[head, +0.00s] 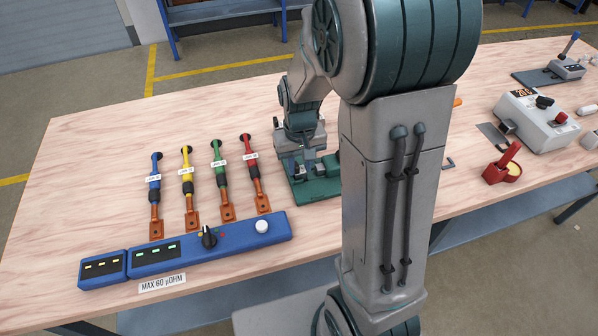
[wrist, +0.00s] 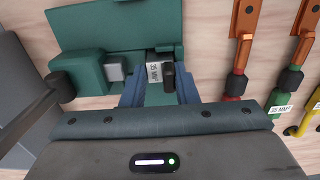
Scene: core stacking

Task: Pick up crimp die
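A small grey block with a "35 MM²" label (wrist: 154,72), which looks like the crimp die, sits at the green press (wrist: 115,33) with a black round part (wrist: 168,76) beside it. The press also shows in the head view (head: 318,187). My gripper (wrist: 160,82) reaches over the press, with its two bluish fingers apart on either side of the labelled block. Green surface shows between the fingers, and I cannot tell whether they touch the block. In the head view my gripper (head: 299,168) is low over the press, and my arm hides part of it.
Blue, yellow, green and red cables (head: 249,172) with copper lugs lie left of the press. A blue meter box (head: 210,242) lies in front of them. The table's far left is clear.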

